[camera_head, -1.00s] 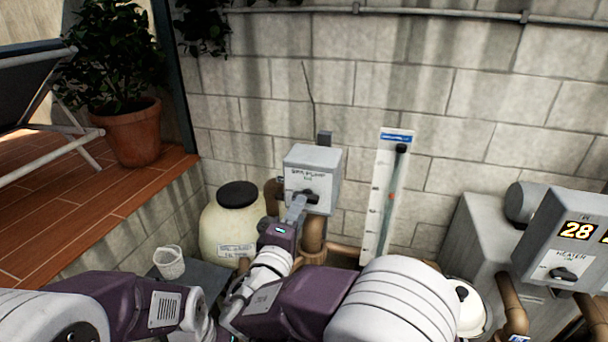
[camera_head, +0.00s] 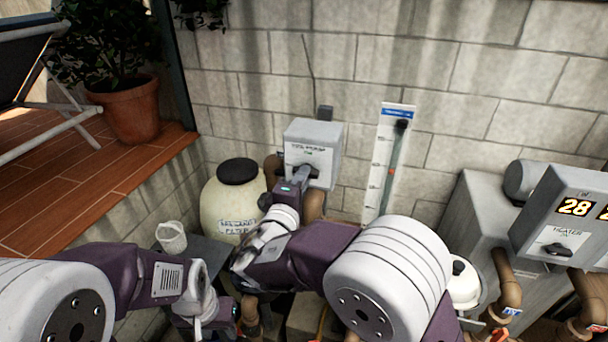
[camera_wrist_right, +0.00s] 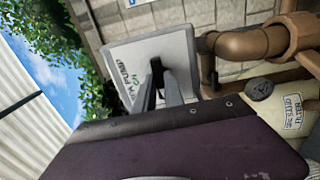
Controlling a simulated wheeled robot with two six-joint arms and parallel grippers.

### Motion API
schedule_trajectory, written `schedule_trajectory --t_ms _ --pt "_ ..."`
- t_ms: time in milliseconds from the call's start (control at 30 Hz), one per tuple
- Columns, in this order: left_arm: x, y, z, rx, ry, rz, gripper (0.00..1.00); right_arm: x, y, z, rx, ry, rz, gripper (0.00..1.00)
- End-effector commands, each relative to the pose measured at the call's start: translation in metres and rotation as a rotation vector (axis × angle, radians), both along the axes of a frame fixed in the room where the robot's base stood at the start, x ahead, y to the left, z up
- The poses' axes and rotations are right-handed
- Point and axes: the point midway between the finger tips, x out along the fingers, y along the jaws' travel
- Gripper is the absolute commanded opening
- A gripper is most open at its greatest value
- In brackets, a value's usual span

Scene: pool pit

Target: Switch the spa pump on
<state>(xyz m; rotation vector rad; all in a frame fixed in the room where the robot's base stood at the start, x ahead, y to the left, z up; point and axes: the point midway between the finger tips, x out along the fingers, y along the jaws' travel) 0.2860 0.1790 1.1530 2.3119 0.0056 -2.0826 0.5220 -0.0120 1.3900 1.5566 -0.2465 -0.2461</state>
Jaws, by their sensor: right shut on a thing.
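The spa pump box (camera_head: 325,140) is a grey box on the block wall, with a white label and a dark knob (camera_head: 312,172) on its front. My right gripper (camera_head: 301,176) reaches up to the box and is shut on the knob. In the right wrist view, the box (camera_wrist_right: 178,47) appears tilted, and both fingers (camera_wrist_right: 160,92) close on the black knob (camera_wrist_right: 157,68). The fingers partly hide the knob, so its exact pointing is unclear. The label shows "PUMP" and a small green word. My left gripper (camera_head: 238,314) is low at left, away from the box; its jaws are unclear.
A cream filter tank (camera_head: 232,202) with a black lid stands left of the box, near a white cup (camera_head: 172,238). A gauge board (camera_head: 388,160) is on the wall at right. The heater box (camera_head: 565,225) shows 28. Brown pipes (camera_head: 505,275) run low.

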Motion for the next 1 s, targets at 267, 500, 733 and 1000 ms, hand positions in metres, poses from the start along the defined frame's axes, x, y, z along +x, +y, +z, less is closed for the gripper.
schedule_trajectory --t_ms 267,500,733,1000 --pt "0.0 0.0 -0.005 0.0 0.0 0.0 0.4 0.0 0.0 -0.002 0.01 -0.004 0.0 0.0" --pt "0.0 0.0 -0.045 0.0 0.0 0.0 0.4 0.0 0.0 -0.007 0.143 -0.051 -0.001 0.0" --pt "0.0 0.0 -0.079 0.0 0.0 0.0 0.4 0.0 0.0 -0.007 0.278 -0.095 0.0 0.0" --pt "0.0 0.0 -0.119 0.0 0.0 0.0 0.4 0.0 -0.001 -0.007 0.44 -0.147 0.0 0.0"
